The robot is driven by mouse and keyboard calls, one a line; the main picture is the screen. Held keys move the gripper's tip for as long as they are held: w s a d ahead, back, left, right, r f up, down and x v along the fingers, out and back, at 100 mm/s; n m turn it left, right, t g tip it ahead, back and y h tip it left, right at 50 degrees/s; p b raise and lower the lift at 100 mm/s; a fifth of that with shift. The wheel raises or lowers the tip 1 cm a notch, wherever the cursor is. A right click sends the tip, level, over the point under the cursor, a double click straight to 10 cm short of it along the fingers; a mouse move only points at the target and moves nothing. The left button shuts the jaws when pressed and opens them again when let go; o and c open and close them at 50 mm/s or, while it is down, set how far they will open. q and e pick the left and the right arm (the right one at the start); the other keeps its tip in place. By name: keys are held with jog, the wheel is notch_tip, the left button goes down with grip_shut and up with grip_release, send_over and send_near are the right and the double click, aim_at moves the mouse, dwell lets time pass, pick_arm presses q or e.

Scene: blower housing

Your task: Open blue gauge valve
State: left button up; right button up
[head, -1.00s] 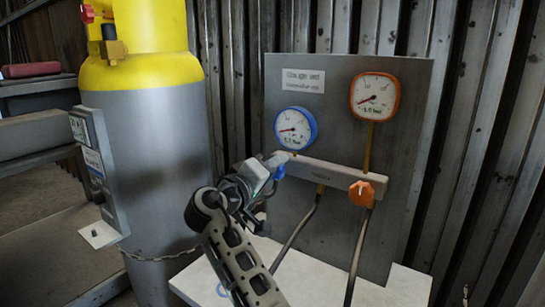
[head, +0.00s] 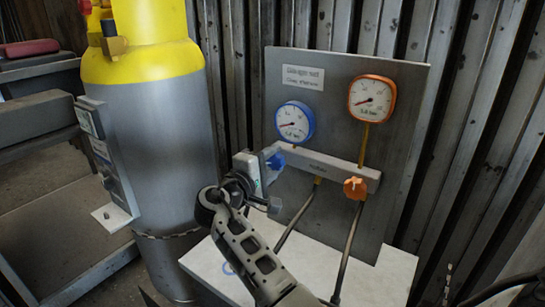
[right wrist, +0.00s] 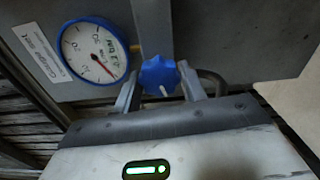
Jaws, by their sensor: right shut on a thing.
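The blue valve knob (head: 276,161) sits on the left end of the grey manifold bar (head: 325,165), below the blue-rimmed gauge (head: 294,122). My right gripper (head: 268,163) is at the knob and partly hides it in the head view. In the right wrist view the blue knob (right wrist: 160,75) is between the two fingers of my right gripper (right wrist: 160,92), which are shut on it. The blue gauge (right wrist: 96,51) also shows there with a red needle. My left gripper is not in view.
An orange knob (head: 356,188) and orange-rimmed gauge (head: 372,98) are on the right of the grey panel (head: 410,150). A yellow-topped gas cylinder (head: 165,130) stands at the left. A white tabletop (head: 385,283) lies below, with two hoses above it.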

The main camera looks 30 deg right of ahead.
jog(key=shift+f, duration=0.15)
dwell(0.3)
jog(key=o, duration=1)
jog(key=shift+a, duration=0.1)
jog(key=shift+c, duration=0.2)
